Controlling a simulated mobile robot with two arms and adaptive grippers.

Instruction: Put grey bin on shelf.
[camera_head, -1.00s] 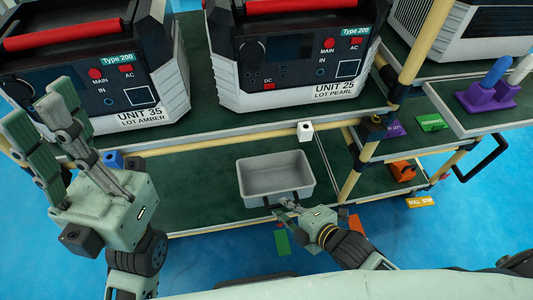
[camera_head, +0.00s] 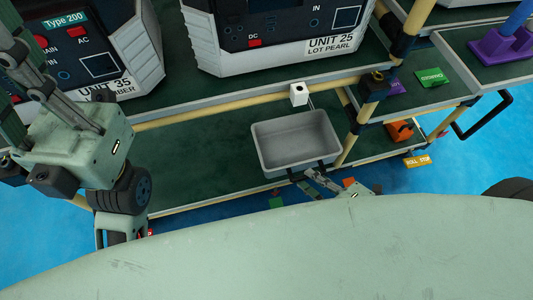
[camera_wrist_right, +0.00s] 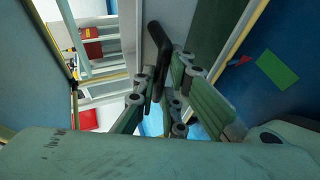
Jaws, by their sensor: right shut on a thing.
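The grey bin (camera_head: 296,140) is an empty rectangular tub with a black handle on its near side, upright at the front right of the lower green shelf (camera_head: 195,155). I cannot tell whether it rests on the deck or is held just above it. My right gripper (camera_head: 318,176) is at the bin's near side, shut on its handle. The right wrist view shows the black handle (camera_wrist_right: 158,50) between the fingers, beside the bin's grey wall. My left gripper (camera_head: 22,65) is at the far left, away from the bin, fingers apart and partly cut off.
Two heavy units, UNIT 35 (camera_head: 100,50) and UNIT 25 (camera_head: 270,38), stand on the shelf above. A small white block (camera_head: 299,94) is on the rail behind the bin. A cream post (camera_head: 385,85) stands to its right. The lower deck left of the bin is clear.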

